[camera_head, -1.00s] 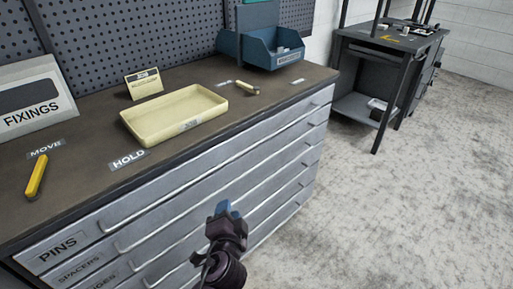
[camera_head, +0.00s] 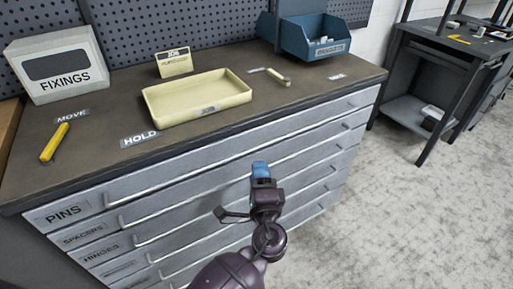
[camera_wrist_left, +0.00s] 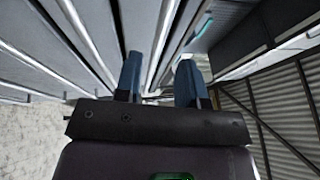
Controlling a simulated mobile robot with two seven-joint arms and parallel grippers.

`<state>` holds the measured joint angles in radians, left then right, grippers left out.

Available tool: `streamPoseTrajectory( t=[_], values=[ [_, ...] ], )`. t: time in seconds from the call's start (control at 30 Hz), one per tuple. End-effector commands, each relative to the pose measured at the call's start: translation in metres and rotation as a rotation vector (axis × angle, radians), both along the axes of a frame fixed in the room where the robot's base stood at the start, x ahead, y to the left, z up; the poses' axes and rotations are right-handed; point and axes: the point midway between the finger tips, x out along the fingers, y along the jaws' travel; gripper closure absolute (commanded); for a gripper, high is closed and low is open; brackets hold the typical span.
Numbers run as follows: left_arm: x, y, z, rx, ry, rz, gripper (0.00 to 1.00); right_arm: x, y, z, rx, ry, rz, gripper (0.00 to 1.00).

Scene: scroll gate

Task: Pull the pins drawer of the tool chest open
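The tool chest (camera_head: 30,190) has a stack of wide grey drawers, all of which look shut. The pins drawer (camera_head: 165,178) is the top one, with a PINS label (camera_head: 62,213) at its left end and a long pale handle rail (camera_head: 180,193) along its front. My left gripper (camera_head: 261,170) is in front of the upper drawers, right of the drawer's middle. In the left wrist view its two blue fingers (camera_wrist_left: 158,82) stand apart with nothing seen between them. Drawer rails run beyond the fingers; I cannot tell whether they touch one. My right gripper is not in view.
On the chest top are a FIXINGS box (camera_head: 58,66), a yellow tray (camera_head: 197,98), a yellow pin (camera_head: 55,142) by the MOVE label, another small pin (camera_head: 278,77) and a blue bin (camera_head: 318,38). A grey bench (camera_head: 440,75) stands at right. The floor before it is clear.

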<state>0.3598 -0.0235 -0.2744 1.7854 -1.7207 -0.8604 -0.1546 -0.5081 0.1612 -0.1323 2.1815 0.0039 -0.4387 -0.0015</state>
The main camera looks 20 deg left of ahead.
Motion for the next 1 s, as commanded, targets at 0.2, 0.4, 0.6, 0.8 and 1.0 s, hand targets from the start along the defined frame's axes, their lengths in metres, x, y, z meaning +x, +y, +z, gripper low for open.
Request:
streamPoseTrajectory(
  t=[0.2,0.4,0.6,0.8,1.0],
  values=[
    [0.034,0.018,0.008,0.000,-0.001,0.000,0.63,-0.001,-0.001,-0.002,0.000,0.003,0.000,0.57],
    [0.057,0.031,0.012,-0.001,0.000,-0.001,0.63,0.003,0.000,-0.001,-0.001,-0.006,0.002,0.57],
    [0.066,0.037,0.014,-0.002,0.000,-0.001,0.63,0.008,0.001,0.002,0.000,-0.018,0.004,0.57],
    [0.067,0.037,0.014,-0.003,0.001,-0.001,0.63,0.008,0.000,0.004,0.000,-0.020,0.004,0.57],
    [0.067,0.038,0.014,-0.002,0.001,-0.001,0.79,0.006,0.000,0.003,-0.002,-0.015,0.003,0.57]
  ],
)
